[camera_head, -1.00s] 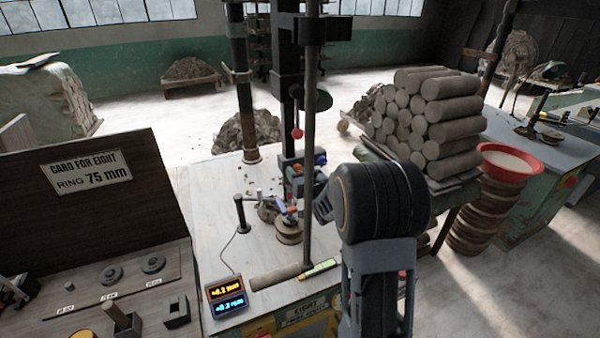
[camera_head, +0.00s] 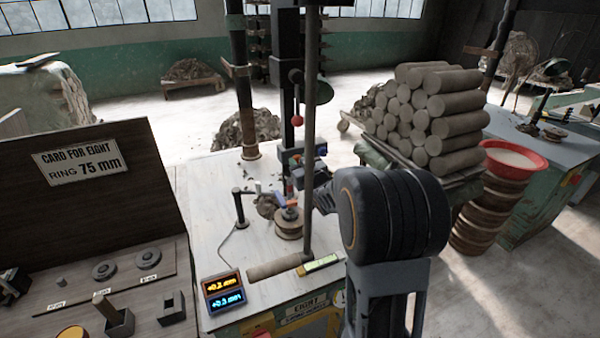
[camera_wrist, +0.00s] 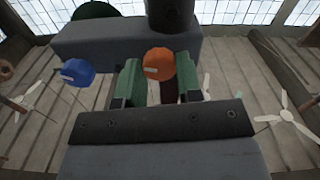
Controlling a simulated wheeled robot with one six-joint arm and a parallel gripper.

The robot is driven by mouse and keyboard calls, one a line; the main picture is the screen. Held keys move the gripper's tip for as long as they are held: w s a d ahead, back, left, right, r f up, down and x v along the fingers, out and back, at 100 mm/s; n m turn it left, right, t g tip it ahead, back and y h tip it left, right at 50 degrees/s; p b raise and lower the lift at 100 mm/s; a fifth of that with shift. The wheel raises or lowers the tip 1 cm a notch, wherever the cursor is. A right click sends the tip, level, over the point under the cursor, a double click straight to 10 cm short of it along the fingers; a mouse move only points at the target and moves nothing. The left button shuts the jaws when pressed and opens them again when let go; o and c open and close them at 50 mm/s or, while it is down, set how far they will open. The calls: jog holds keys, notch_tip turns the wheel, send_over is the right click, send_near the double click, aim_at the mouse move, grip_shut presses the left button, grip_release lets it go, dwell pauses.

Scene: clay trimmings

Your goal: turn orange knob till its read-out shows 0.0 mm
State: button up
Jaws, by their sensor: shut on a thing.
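The orange knob (camera_wrist: 159,62) sits between the green finger pads of my gripper (camera_wrist: 159,80) in the wrist view, with a pale mark on its face. My gripper is shut on it. A blue knob (camera_wrist: 78,73) with a pale mark is to its left on the same grey block (camera_wrist: 215,50). In the head view, my wrist partly hides the machine head. The read-out box (camera_head: 223,293) on the bench has an orange upper line that looks like +0.2 mm and a blue lower line that looks like +0.3 mm. The digits are small and blurred.
A dark upright post (camera_head: 309,130) stands close to my wrist. A clay roll (camera_head: 275,268) and a yellow-green tool (camera_head: 318,263) lie at the bench's front. A stack of clay logs (camera_head: 435,115) stands at right. A card board (camera_head: 85,200) is at left.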

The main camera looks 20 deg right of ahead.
jog(key=n+b, duration=0.1)
jog(key=b, duration=0.1)
jog(key=n+b, duration=0.2)
jog(key=b, duration=0.1)
jog(key=shift+f+n, duration=0.3)
jog(key=shift+f, duration=0.05)
jog(key=n+b, duration=0.1)
jog(key=b, duration=0.1)
jog(key=n+b, duration=0.2)
jog(key=shift+r+n+b, duration=0.25)
jog(key=shift+n+b, duration=0.05)
jog(key=shift+r, duration=0.1)
jog(key=o, duration=0.9)
jog(key=shift+s, duration=0.1)
jog(key=s, duration=1.3)
jog(key=shift+s+a, duration=0.1)
jog(key=shift+s, duration=0.2)
